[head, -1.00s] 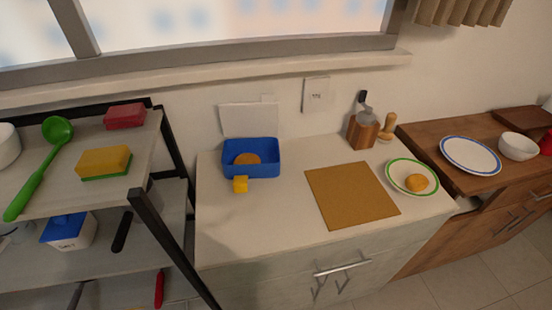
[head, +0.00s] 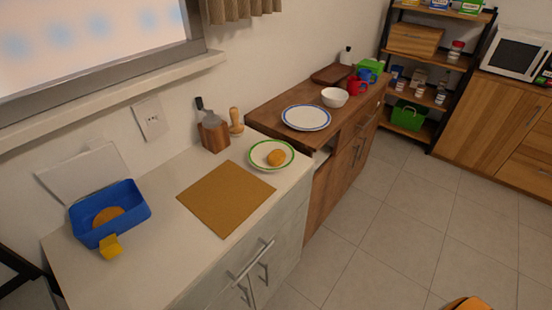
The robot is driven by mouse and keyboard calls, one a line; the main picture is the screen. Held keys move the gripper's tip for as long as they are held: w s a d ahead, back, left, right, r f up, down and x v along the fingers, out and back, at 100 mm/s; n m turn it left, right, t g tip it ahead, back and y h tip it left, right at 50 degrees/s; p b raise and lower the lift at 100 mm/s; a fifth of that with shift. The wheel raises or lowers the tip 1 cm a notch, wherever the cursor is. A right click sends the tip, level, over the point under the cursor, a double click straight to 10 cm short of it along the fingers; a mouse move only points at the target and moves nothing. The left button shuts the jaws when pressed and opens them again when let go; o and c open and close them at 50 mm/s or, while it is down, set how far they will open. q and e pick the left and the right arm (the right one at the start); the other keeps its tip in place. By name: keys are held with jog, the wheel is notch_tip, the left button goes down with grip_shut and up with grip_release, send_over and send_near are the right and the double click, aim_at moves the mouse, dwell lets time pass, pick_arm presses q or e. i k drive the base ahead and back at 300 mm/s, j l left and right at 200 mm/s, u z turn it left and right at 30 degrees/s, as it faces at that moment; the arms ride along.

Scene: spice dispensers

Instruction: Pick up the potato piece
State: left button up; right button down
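A rounded golden-orange lump (head: 276,157), which looks like the potato piece, lies on a white plate with a green rim (head: 258,163) near the right end of the white counter. Another flat orange-brown round piece (head: 107,216) lies in the blue open box (head: 137,207) at the left. A small yellow block (head: 110,246) is at the box's front edge. I cannot tell for sure which of these is potato. Neither of my grippers is in view.
A brown board (head: 226,197) lies between box and plate. A wooden block with utensils (head: 213,134) and a wooden pestle-like tool (head: 236,121) stand behind. The wooden cabinet (head: 275,112) holds a blue-rimmed plate (head: 306,118) and white bowl (head: 334,97). The tiled floor (head: 400,220) is clear at right.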

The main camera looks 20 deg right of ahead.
aim_at(275, 159)
jog(key=i+l+u, duration=0.1)
jog(key=l, duration=0.5)
jog(key=i+l, duration=0.1)
jog(key=l, duration=0.55)
jog(key=i+u, duration=0.05)
